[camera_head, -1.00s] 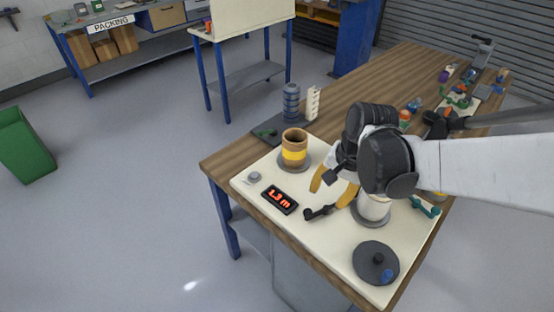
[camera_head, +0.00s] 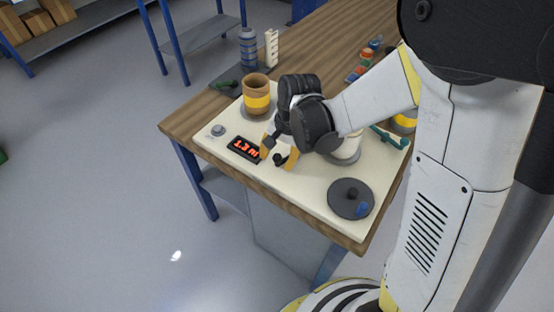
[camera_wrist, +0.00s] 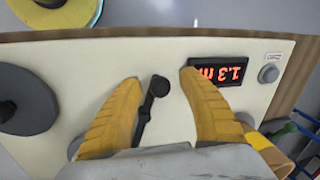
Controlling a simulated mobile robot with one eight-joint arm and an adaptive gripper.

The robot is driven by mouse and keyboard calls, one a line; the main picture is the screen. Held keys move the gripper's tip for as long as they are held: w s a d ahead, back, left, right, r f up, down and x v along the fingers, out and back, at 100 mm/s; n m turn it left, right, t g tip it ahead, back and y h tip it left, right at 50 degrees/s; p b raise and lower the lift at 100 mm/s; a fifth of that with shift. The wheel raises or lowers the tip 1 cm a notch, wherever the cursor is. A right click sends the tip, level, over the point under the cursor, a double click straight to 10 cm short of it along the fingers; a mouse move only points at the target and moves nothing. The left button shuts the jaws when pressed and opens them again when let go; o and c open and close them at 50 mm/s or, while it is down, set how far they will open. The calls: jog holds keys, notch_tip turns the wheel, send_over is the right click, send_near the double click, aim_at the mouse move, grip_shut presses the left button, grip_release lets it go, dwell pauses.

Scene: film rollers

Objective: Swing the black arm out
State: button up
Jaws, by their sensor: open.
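The black arm (camera_wrist: 148,106) is a short dark lever with a round knob end, lying on the cream panel (camera_wrist: 262,98). In the wrist view it lies between the two yellow fingers of my gripper (camera_wrist: 158,79), with a gap on both sides. In the head view my gripper (camera_head: 278,155) is low over the panel and its fingers hide most of the black arm (camera_head: 280,159). My gripper is open and holds nothing. A white roller (camera_head: 347,150) stands just to the right of my gripper, partly hidden by it.
A display reading 1.3 m (camera_head: 244,148) and a round button (camera_head: 217,130) sit left of my gripper. A brown spool with a yellow band (camera_head: 257,98) stands behind. A dark disc with a blue knob (camera_head: 350,198) is at the front right, and a teal lever (camera_head: 390,138) beyond.

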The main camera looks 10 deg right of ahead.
grip_shut()
jog(key=shift+s+d+n, duration=0.3)
jog(key=shift+s+n, duration=0.1)
jog(key=shift+n, duration=0.35)
jog(key=shift+s+d+n, duration=0.25)
jog(key=shift+s+n, duration=0.1)
jog(key=shift+n, duration=0.4)
jog(key=shift+s+d+n+g, duration=0.3)
jog(key=shift+s+d+n, duration=0.15)
jog(key=shift+n, duration=0.55)
jog(key=shift+s+d+n+g, duration=0.3)
jog(key=shift+d+n, duration=0.2)
jog(key=shift+n, duration=0.5)
grip_release()
jog(key=shift+d, duration=0.1)
